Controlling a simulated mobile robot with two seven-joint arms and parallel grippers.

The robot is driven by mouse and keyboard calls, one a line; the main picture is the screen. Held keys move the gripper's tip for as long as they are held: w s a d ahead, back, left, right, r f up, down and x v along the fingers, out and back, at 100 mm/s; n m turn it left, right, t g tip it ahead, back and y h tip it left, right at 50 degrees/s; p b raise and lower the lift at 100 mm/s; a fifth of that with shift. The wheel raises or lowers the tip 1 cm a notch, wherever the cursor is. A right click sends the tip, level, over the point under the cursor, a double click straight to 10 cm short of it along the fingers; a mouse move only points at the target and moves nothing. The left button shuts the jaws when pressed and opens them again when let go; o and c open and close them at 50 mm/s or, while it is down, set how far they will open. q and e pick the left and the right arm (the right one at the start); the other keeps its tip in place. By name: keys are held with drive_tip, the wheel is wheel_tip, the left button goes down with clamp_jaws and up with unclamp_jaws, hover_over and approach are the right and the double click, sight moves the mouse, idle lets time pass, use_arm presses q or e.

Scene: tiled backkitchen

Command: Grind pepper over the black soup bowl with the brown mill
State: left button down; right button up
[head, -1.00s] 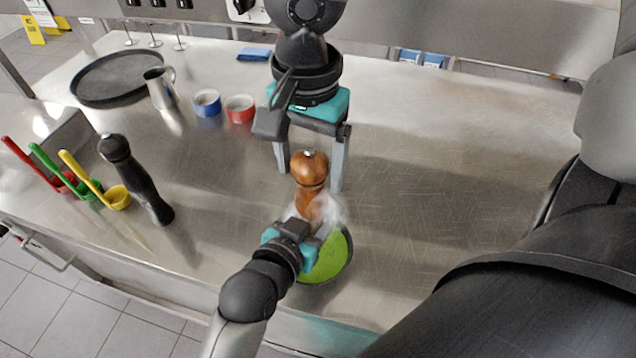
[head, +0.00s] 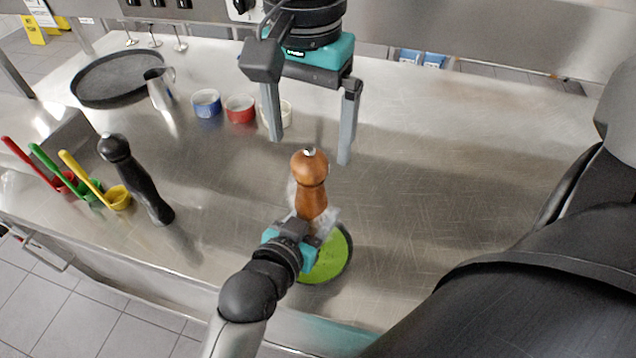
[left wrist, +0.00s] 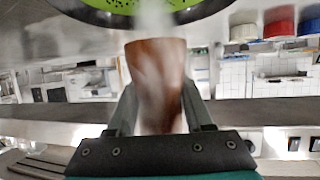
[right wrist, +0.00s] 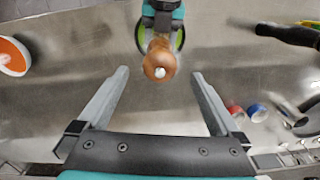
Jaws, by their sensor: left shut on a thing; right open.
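The brown mill (head: 311,168) is upright, with its silver-tipped knob on top. My left gripper (head: 309,228) is shut on its lower body, also seen in the left wrist view (left wrist: 160,95). The mill is over the black soup bowl (head: 349,262), which holds green soup; the bowl is partly hidden by my left gripper. Dark specks show on the soup in the left wrist view (left wrist: 196,4), and whitish steam rises there. My right gripper (head: 310,150) is open and empty, its fingers above and behind the mill's knob, apart from it.
A black mill (head: 140,178) stands at left, near red, green and yellow ladles (head: 92,183). Blue (head: 206,104), red (head: 240,110) and white cups, a metal jug (head: 160,90) and a black tray (head: 112,68) stand farther back.

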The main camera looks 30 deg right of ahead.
drive_tip(key=shift+r, duration=0.65)
drive_tip(key=n, duration=0.8)
wheel_tip(320, 180, up, 12)
idle(0.4)
use_arm(q)
drive_tip(key=shift+r, duration=0.1)
